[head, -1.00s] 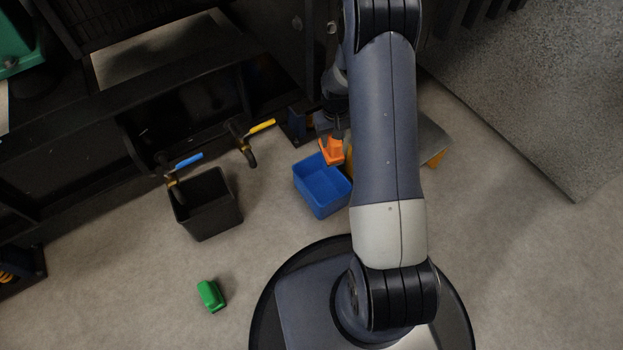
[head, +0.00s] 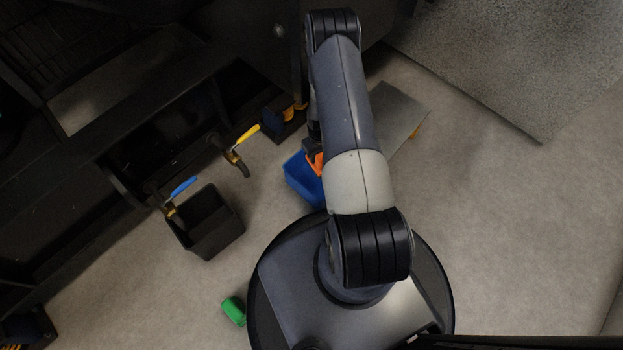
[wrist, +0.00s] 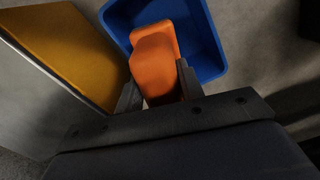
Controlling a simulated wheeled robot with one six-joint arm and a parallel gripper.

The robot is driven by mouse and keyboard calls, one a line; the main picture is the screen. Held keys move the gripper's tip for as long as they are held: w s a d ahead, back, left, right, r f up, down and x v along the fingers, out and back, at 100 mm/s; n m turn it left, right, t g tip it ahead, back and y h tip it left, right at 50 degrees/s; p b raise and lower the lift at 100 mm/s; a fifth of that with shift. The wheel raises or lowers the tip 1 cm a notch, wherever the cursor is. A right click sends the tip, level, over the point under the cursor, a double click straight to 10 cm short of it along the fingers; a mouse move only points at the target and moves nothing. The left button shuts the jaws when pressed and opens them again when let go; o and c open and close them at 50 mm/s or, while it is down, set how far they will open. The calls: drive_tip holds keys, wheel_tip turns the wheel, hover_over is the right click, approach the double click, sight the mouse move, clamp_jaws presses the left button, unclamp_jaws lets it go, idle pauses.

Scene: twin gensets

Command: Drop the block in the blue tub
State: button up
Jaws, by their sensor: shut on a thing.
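The orange block (wrist: 153,62) is between the fingers of my gripper (wrist: 157,88) in the wrist view, and the gripper is shut on it. The blue tub (wrist: 203,38) lies beyond and below the block in that view, with the block overlapping its opening. In the head view the blue tub (head: 300,180) stands on the floor, partly hidden by my arm. A bit of the orange block (head: 315,162) shows over the tub there. I cannot tell the exact height of the block above the tub.
A green object (head: 233,311) lies on the floor by my base. A grey plate (head: 402,118) is right of the arm.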

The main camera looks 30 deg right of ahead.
drive_tip(key=shift+f+b, duration=1.25)
drive_tip(key=shift+f, duration=1.6)
drive_tip(key=o, duration=1.1)
wheel_tip(320, 180, up, 11)
drive_tip(key=p, duration=0.3)
drive_tip(key=shift+f, duration=0.1)
